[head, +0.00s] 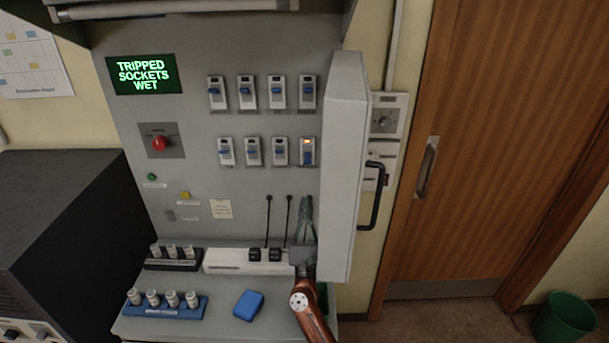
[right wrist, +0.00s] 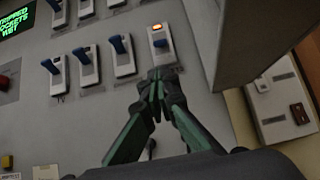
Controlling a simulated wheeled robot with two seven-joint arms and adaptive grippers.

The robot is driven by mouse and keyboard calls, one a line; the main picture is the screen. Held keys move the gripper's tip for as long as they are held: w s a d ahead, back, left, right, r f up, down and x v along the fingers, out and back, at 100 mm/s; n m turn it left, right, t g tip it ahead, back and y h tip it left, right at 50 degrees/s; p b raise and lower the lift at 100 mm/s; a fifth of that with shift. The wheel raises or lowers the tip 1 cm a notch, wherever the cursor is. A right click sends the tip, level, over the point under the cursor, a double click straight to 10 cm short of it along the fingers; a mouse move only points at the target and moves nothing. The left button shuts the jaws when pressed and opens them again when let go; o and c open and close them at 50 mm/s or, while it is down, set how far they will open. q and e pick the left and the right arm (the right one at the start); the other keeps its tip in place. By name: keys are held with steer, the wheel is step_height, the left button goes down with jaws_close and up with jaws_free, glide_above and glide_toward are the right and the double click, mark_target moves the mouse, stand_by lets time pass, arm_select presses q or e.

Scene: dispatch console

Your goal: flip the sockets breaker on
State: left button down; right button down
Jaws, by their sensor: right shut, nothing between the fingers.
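The breaker with a lit orange lamp (head: 308,151) is at the right end of the lower row, beside the open cabinet door. Its blue lever sits lower than its neighbours' levers. In the right wrist view this breaker (right wrist: 160,42) is just beyond my fingertips. I cannot read its label; the green display (head: 144,74) reads "TRIPPED SOCKETS WET". My right gripper (head: 306,203) is shut and empty, pointing up below the breaker. In the right wrist view its fingertips (right wrist: 160,78) are close under the lever; contact is unclear. My left gripper is not in view.
The grey cabinet door (head: 342,170) stands out close to the right of my right gripper. Other breakers (head: 280,151) line up to the left. Two thin black levers (head: 267,220) rise left of my gripper. A blue box (head: 248,305) and fuse racks (head: 165,308) lie on the ledge.

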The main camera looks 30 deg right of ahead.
mark_target(305, 158)
steer(key=shift+r, duration=0.1)
